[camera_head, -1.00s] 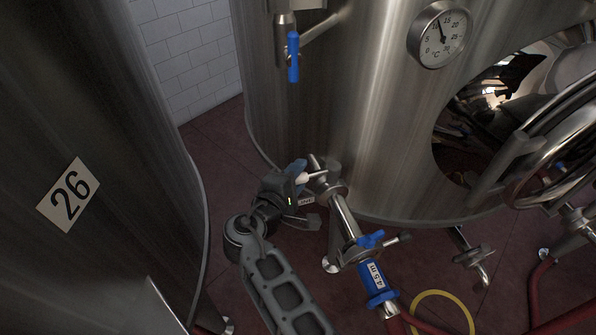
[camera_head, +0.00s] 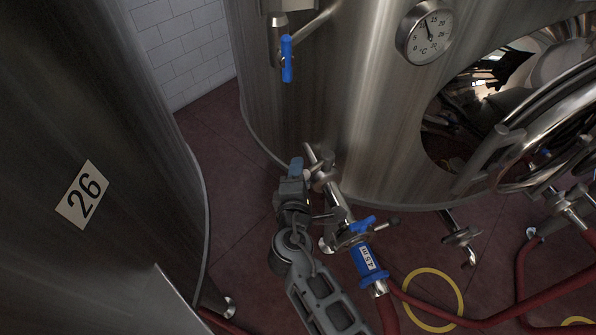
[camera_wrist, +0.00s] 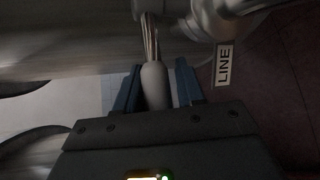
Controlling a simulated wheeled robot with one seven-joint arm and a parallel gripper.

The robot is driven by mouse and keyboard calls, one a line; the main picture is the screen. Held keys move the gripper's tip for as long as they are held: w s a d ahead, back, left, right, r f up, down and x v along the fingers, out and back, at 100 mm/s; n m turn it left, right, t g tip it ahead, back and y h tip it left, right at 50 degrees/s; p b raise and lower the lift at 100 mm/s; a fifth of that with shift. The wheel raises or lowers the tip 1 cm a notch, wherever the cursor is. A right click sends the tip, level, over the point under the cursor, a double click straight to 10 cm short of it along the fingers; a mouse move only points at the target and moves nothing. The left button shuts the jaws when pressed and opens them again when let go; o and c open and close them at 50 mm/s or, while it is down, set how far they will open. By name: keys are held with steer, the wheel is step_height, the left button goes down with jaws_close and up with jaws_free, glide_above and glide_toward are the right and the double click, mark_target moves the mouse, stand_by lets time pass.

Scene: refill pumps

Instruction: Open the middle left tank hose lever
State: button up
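The hose lever has a pale grey, rounded handle on a thin metal stem in the wrist view (camera_wrist: 155,85). It sits at the outlet valve (camera_head: 323,175) low on the big steel tank (camera_head: 345,110). My gripper (camera_head: 296,166) is beside this valve, its blue fingertips pointing up. In the wrist view the two blue fingers (camera_wrist: 157,90) stand apart on either side of the handle, with a small gap visible on the right. Whether the left finger touches the handle I cannot tell. In the head view my gripper hides most of the handle.
A blue hose coupling (camera_head: 366,258) with another lever (camera_head: 386,222) is just right of my arm. A blue-handled tap (camera_head: 287,60) is above. A tank marked 26 (camera_head: 82,195) stands left. Red hoses (camera_head: 470,320) and a yellow ring (camera_head: 433,300) lie right.

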steer(key=shift+o, duration=0.9)
steer(key=v, duration=0.7)
steer(key=shift+s, duration=0.4)
